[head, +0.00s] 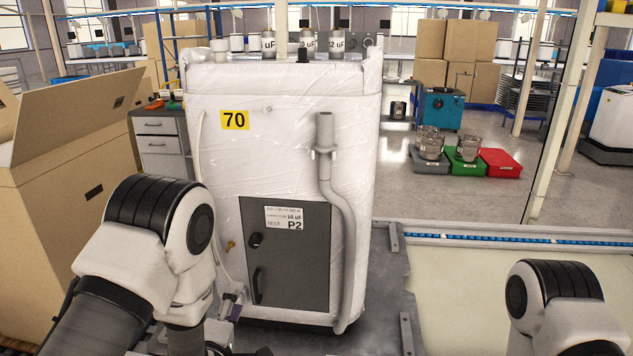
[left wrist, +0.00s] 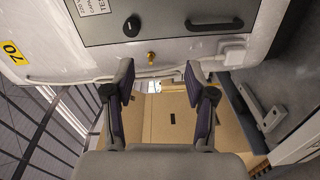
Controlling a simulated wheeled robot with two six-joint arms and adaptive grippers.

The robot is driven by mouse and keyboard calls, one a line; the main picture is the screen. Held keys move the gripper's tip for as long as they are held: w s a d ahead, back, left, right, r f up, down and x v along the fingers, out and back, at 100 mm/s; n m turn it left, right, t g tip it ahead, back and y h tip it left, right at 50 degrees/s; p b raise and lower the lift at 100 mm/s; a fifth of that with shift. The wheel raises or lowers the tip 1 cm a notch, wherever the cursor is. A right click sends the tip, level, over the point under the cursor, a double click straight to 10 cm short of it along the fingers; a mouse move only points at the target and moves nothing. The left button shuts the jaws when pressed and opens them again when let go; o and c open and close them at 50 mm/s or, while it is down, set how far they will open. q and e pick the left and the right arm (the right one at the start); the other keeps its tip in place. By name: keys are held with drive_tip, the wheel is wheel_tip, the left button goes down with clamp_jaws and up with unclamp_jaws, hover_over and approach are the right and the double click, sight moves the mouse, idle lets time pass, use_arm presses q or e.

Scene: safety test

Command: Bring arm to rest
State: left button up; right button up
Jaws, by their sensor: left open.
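My left arm (head: 150,240) comes in from the left in the head view, in front of the wrapped white cabinet (head: 280,130). My left gripper (head: 230,308) shows only in part there, low beside the cabinet's lower left. In the left wrist view my left gripper (left wrist: 160,85) is open, with nothing between its fingers. A brass fitting (left wrist: 152,58) and a pale hose on the cabinet lie just beyond the fingertips; contact cannot be told. My right arm (head: 555,300) shows at the lower right of the head view; its gripper is out of view.
The cabinet's grey door (head: 290,265) is shut. A large cardboard box (head: 65,190) stands close on the left, by a grey drawer unit (head: 160,140). A pale conveyor (head: 470,280) runs on the right. Open floor lies behind, with coloured crates (head: 500,162).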

use_arm(q)
drive_tip(key=s+a+f+m+g+y, duration=0.1)
drive_tip(key=s+a+f+m+g, duration=0.3)
drive_tip(key=s+f, duration=0.65)
drive_tip(key=s+f+m+g, duration=0.1)
drive_tip(key=s+f+g, duration=0.65)
drive_tip(key=f, duration=0.55)
drive_tip(key=s+f+m+g, duration=0.3)
drive_tip(key=s+m+g, duration=0.3)
drive_tip(key=s+m, duration=0.5)
drive_tip(key=s, duration=0.3)
drive_tip(key=shift+s+d+h, duration=0.25)
drive_tip(key=shift+s+h, duration=0.05)
drive_tip(key=shift+s, duration=0.05)
drive_tip(key=shift+r, duration=0.1)
